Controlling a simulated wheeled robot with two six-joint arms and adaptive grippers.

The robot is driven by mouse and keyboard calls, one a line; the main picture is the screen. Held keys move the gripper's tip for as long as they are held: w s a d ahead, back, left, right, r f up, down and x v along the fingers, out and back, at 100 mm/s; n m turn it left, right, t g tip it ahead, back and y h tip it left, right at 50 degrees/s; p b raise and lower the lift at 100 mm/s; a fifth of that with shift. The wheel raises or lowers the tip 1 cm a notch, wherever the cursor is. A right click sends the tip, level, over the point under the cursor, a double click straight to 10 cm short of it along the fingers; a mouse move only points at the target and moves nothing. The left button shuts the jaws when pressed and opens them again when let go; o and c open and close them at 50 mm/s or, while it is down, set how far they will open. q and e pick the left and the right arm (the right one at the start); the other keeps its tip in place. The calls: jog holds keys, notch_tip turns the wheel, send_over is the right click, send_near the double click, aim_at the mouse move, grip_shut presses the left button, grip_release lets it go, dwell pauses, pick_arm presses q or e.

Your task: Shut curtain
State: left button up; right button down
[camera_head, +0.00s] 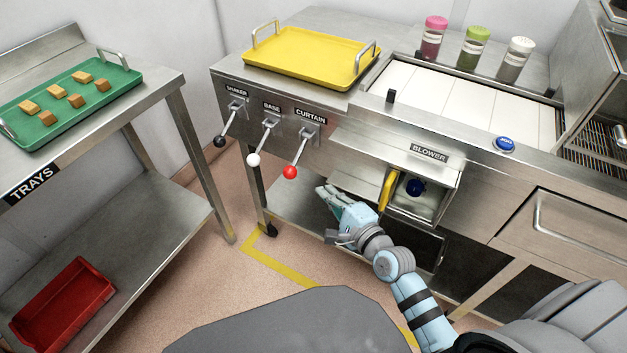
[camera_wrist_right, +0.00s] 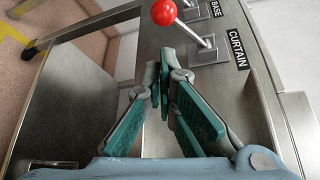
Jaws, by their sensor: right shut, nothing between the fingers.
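The curtain lever is a metal rod with a red ball knob (camera_head: 290,172), under the CURTAIN label (camera_head: 311,116) on the machine's front panel. The rod slants down and out from the panel. The red knob (camera_wrist_right: 164,12) also shows at the top of the right wrist view, beyond my fingertips. My right gripper (camera_head: 325,194) is to the right of and a little below the red knob in the head view, apart from it. Its fingers (camera_wrist_right: 160,80) are shut and empty in the right wrist view. My left gripper is not in view.
The BASE lever with a white knob (camera_head: 253,160) and the SHAKER lever with a black knob (camera_head: 219,141) are left of the red one. The open blower box (camera_head: 428,180) with a yellow handle (camera_head: 387,188) is right of my gripper. A tray table (camera_head: 185,105) stands left.

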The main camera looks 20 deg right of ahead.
aim_at(297, 156)
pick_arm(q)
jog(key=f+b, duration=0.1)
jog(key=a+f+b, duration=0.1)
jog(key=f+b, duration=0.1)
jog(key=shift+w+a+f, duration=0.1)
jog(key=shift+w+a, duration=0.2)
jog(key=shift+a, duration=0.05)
pick_arm(e)
jog(key=x, duration=0.9)
jog(key=shift+w+f, duration=0.2)
jog(key=shift+w, duration=0.05)
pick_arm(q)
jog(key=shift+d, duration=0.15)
pick_arm(e)
jog(key=shift+a, duration=0.1)
